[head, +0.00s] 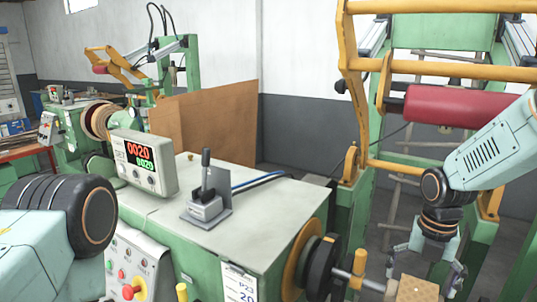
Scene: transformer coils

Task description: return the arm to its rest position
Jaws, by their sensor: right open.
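My right arm (492,145) comes in from the right edge, pale green with a dark wrist joint. My right gripper (424,272) hangs from it at the lower right, pointing down. It is open, with its fingers apart above and to either side of a tan block (416,290) with small dark spots. I cannot tell whether the fingers touch the block. My left arm (40,235) shows only as pale links and a black joint at the lower left. My left gripper is out of the picture.
A green winding machine (255,225) fills the middle, with a digital display (143,160), a lever (206,180) and a shaft toward the block. A yellow frame (352,80) with a red roller (460,107) stands close to my right arm. A brown panel (205,120) stands behind.

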